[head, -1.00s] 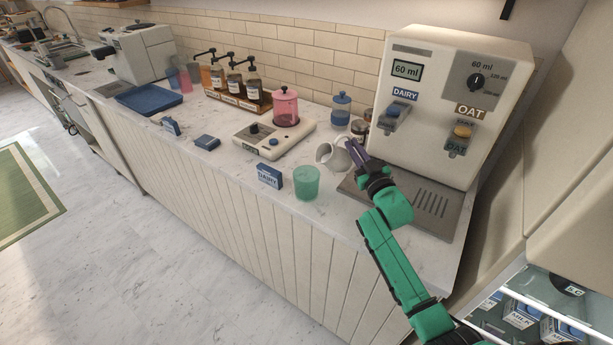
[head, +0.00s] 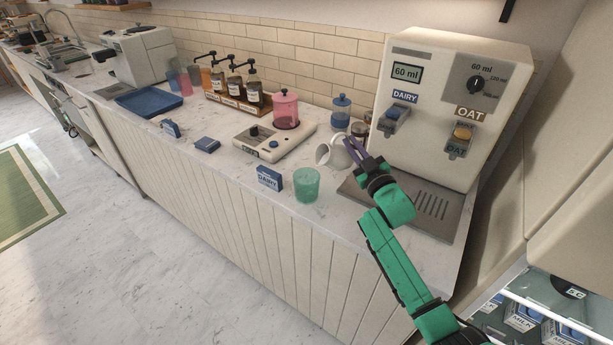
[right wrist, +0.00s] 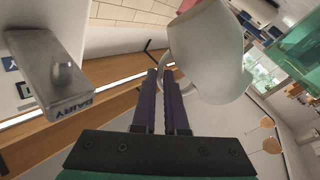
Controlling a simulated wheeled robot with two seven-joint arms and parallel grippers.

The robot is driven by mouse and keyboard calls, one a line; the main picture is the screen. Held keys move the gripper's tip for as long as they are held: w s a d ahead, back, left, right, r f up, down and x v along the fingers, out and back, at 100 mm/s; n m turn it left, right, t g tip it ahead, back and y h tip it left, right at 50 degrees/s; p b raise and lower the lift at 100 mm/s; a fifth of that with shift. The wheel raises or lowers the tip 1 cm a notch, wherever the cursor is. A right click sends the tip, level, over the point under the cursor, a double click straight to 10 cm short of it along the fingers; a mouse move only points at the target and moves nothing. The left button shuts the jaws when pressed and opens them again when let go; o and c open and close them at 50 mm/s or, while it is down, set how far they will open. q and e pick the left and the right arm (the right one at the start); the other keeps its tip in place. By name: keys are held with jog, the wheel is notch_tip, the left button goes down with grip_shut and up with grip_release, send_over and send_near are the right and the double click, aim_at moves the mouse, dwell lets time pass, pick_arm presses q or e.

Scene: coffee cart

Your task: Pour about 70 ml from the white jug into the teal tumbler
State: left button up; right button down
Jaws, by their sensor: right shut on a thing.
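The white jug (head: 338,158) is off the counter, behind and to the right of the teal tumbler in the head view. It is tilted, with its mouth toward the left. My right gripper (head: 352,147) is shut on the jug's handle; in the right wrist view the fingers (right wrist: 162,82) meet at the handle beside the jug body (right wrist: 208,52). The teal tumbler (head: 306,186) stands upright on the counter near its front edge; it shows at the right of the wrist view (right wrist: 296,58). No liquid stream is visible, and the jug's contents are hidden. My left gripper is out of view.
A dairy card (head: 269,178) stands just left of the tumbler. A scale (head: 262,146) with a pink canister (head: 285,108) is behind it. The milk dispenser (head: 450,105) and its drip tray (head: 430,207) are at the right. A blue jar (head: 341,110) stands behind the jug.

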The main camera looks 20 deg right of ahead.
aim_at(339, 158)
jog(key=shift+a+r+n, duration=0.25)
jog(key=shift+r+n, duration=0.2)
jog(key=shift+n, duration=0.15)
jog(key=shift+s+a+r+n+y, duration=0.15)
jog(key=shift+a+r+n+y, duration=0.25)
jog(key=shift+n, duration=0.4)
dwell(0.5)
jog(key=shift+s+a+r+n+y, duration=0.1)
jog(key=shift+a+r+n+y, duration=0.1)
jog(key=shift+a+r+n, duration=0.3)
jog(key=shift+s+a+r+n+y, duration=0.1)
jog(key=shift+a+r+n+y, duration=0.1)
jog(key=shift+a+n, duration=0.5)
dwell(0.3)
jog(key=d+f+m, duration=0.1)
jog(key=d+m+h, duration=0.1)
jog(key=m, duration=0.1)
jog(key=d+f+m, duration=0.1)
jog(key=shift+w+d+f+m+h, duration=0.3)
jog(key=shift+d+m, duration=0.1)
jog(key=f+m, duration=0.1)
jog(key=d+f+m+h, duration=0.1)
jog(key=m, duration=0.1)
jog(key=f+m+p, duration=0.1)
jog(key=m, duration=0.1)
jog(key=shift+w+d, duration=0.2)
jog(key=shift+d, duration=0.1)
jog(key=shift+r, duration=0.1)
dwell(0.7)
